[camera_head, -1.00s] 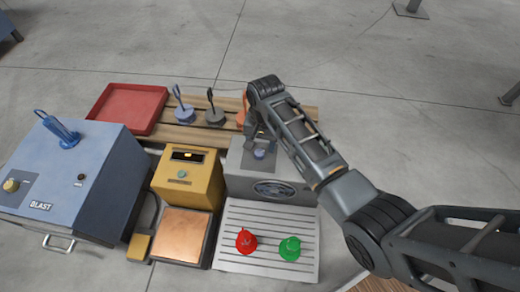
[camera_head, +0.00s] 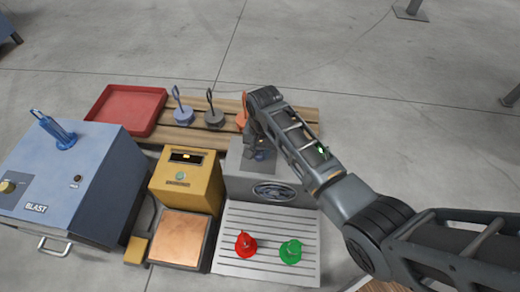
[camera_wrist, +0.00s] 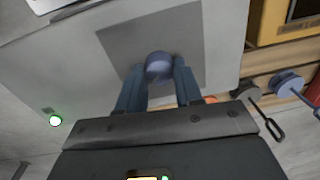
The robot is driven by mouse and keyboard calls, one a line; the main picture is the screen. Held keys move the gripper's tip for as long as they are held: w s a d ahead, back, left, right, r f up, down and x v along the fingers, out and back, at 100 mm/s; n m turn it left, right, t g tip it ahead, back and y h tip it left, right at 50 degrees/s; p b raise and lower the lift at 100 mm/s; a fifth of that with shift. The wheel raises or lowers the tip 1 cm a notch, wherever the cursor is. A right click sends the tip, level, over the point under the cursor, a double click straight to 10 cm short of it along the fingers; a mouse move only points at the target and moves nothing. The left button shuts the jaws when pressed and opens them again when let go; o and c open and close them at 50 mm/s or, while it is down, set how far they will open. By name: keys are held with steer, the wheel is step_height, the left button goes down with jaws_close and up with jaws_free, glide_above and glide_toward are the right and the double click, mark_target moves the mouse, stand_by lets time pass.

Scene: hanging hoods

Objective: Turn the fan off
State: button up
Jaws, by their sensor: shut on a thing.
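The fan unit looks to be the grey box (camera_head: 237,184) with an oval vent (camera_head: 272,191) on its front. On its top, a round blue-grey knob (camera_wrist: 158,66) sits on a darker square panel (camera_wrist: 205,35). My gripper (camera_wrist: 158,72) has one finger on each side of this knob and is shut on it. In the head view my gripper (camera_head: 260,150) is over the box top, and my wrist and arm partly hide the knob. A green lamp (camera_wrist: 55,121) is lit beside the box edge in the wrist view.
A yellow box (camera_head: 187,180) and a copper plate (camera_head: 181,238) stand left of the fan unit. A blue BLAST cabinet (camera_head: 75,180) is farther left. Behind are a red tray (camera_head: 128,107) and several small hoods. Red (camera_head: 245,244) and green (camera_head: 290,251) pieces sit on the slatted panel in front.

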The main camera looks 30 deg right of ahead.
steer(key=c, duration=0.3)
steer(key=shift+c, duration=0.2)
steer(key=shift+r+n+p, duration=0.1)
steer(key=shift+n+p, duration=0.2)
steer(key=shift+p, duration=0.05)
steer(key=shift+r+n+p, duration=0.1)
steer(key=shift+n+p, duration=1.1)
steer(key=n+p, duration=0.2)
steer(key=n, duration=0.1)
steer(key=shift+n, duration=0.3)
steer(key=n+p, duration=0.1)
steer(key=n, duration=0.3)
steer(key=shift+a+n+g+p, duration=0.1)
steer(key=shift+n+g+p, duration=0.2)
steer(key=shift+p, duration=0.1)
steer(key=n+p, duration=0.1)
steer(key=n, duration=0.5)
steer(key=shift+w+a, duration=0.1)
steer(key=n, duration=0.6)
steer(key=shift+f+n+p, duration=0.2)
steer(key=shift+n+p, duration=0.2)
steer(key=shift+a, duration=0.1)
